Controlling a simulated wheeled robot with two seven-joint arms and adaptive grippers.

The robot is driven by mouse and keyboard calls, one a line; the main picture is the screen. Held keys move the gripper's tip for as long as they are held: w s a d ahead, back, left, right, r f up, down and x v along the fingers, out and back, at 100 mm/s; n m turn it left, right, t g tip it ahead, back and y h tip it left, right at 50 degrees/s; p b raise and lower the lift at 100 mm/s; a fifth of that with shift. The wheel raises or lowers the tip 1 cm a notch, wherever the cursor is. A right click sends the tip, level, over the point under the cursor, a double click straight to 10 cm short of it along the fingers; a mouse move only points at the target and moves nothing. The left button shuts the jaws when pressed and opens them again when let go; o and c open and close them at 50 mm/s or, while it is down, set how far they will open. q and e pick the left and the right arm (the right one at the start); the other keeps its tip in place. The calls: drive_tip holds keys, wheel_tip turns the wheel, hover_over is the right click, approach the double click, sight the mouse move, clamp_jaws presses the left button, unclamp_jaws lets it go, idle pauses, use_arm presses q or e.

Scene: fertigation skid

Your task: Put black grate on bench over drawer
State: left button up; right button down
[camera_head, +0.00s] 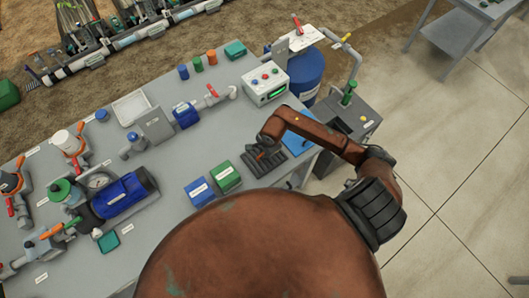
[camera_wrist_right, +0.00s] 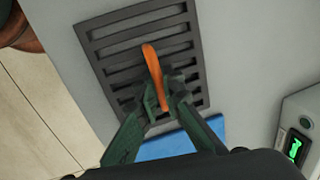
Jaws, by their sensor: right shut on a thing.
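The black slotted grate (camera_head: 253,167) is at the right end of the grey bench (camera_head: 178,167), and looks flat on or just above its top. In the right wrist view the grate (camera_wrist_right: 108,33) has an orange handle (camera_wrist_right: 151,65) standing up across its middle. My right gripper (camera_wrist_right: 162,98) is over the grate, its green fingers shut on this handle. In the head view my right gripper (camera_head: 264,149) is partly hidden by its own brown arm. My left gripper is not in view. I cannot make out the drawer.
A blue mat (camera_head: 295,146) lies right beside the grate. Blue (camera_head: 199,191) and green (camera_head: 226,177) boxes stand to its left. A control box (camera_head: 265,84) with buttons stands behind. Bare bench shows between pump and boxes.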

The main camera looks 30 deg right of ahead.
sight(267, 160)
drive_tip(key=shift+f, duration=0.1)
drive_tip(key=shift+f, duration=0.15)
drive_tip(key=c, duration=2.1)
unclamp_jaws()
drive_tip(key=shift+r, duration=0.6)
drive_tip(key=r, duration=0.3)
drive_tip(key=s+r, duration=0.1)
drive_tip(key=r, duration=0.3)
drive_tip(key=s+r+b, duration=0.1)
drive_tip(key=r, duration=0.3)
drive_tip(key=shift+s, duration=0.15)
